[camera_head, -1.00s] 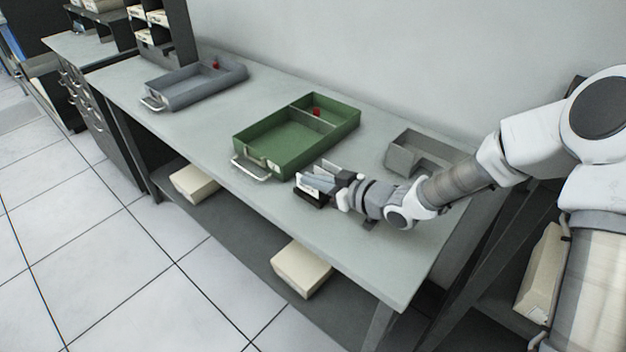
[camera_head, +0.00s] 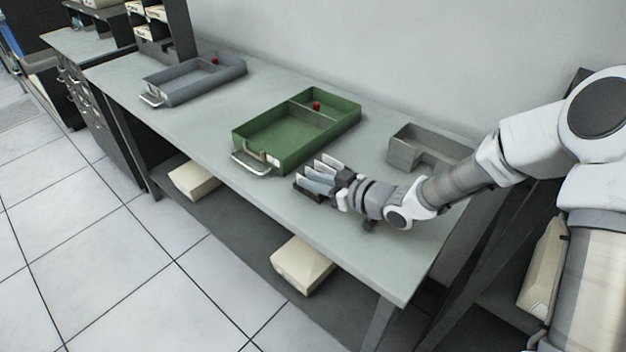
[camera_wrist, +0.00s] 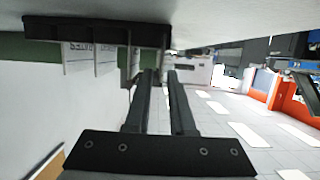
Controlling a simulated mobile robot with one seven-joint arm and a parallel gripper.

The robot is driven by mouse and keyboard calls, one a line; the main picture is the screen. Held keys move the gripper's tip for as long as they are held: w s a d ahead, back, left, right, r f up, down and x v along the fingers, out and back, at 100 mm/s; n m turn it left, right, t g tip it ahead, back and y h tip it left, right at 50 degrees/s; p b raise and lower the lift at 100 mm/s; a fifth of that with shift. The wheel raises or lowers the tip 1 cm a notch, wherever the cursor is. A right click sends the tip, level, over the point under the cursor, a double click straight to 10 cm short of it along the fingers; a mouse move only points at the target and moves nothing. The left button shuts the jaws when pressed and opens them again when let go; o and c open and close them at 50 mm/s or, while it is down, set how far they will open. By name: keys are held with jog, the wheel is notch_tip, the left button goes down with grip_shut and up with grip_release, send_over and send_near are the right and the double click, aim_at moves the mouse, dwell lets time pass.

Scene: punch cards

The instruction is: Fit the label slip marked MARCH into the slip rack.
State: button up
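The slip rack (camera_head: 300,190) is a small dark holder near the table's front edge, in front of the green tray. Several pale slips (camera_head: 322,175) stand in it, fanned apart. In the wrist view the dark rack (camera_wrist: 95,31) appears inverted at upper left, with printed slips (camera_wrist: 78,58) hanging from it in the picture. I cannot read MARCH on any slip. My gripper (camera_head: 338,184) is at the rack's right side.
A green tray (camera_head: 240,142) with a red knob (camera_head: 316,106) stands just behind the rack. A grey tray (camera_head: 160,92) is farther left, and a grey stepped bin (camera_head: 402,150) is at the back right. The table front (camera_head: 375,262) is clear.

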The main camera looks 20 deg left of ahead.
jog(key=shift+o, duration=0.8)
jog(key=p+v, duration=0.2)
jog(key=v, duration=1.5)
jog(key=shift+d+p, duration=0.2)
jog(key=shift+p, duration=0.2)
jog(key=shift+s+r, duration=0.1)
